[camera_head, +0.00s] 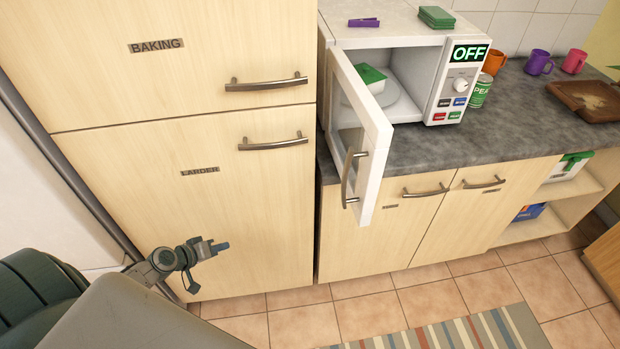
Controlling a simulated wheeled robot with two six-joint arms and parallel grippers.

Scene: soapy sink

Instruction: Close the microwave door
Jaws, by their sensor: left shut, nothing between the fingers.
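The white microwave (425,45) stands on the grey counter beside the tall cupboard, with a display reading OFF. Its door (362,130) hangs wide open, hinged at the left and swung out past the counter's front edge. The door's metal handle (350,178) faces left. Inside, a white tub with a green lid (372,76) sits on the turntable (385,96). My left gripper (222,246) is shut and empty, low in front of the larder door, well left of the microwave door and apart from it. My right gripper is not in view.
A tall cupboard (190,200) with protruding handles fills the left. A green can (481,92), mugs (538,62) and a brown tray (587,101) are on the counter (530,125). A purple peg (364,22) and green pads (436,17) lie on the microwave. The tiled floor is clear around a striped rug (465,335).

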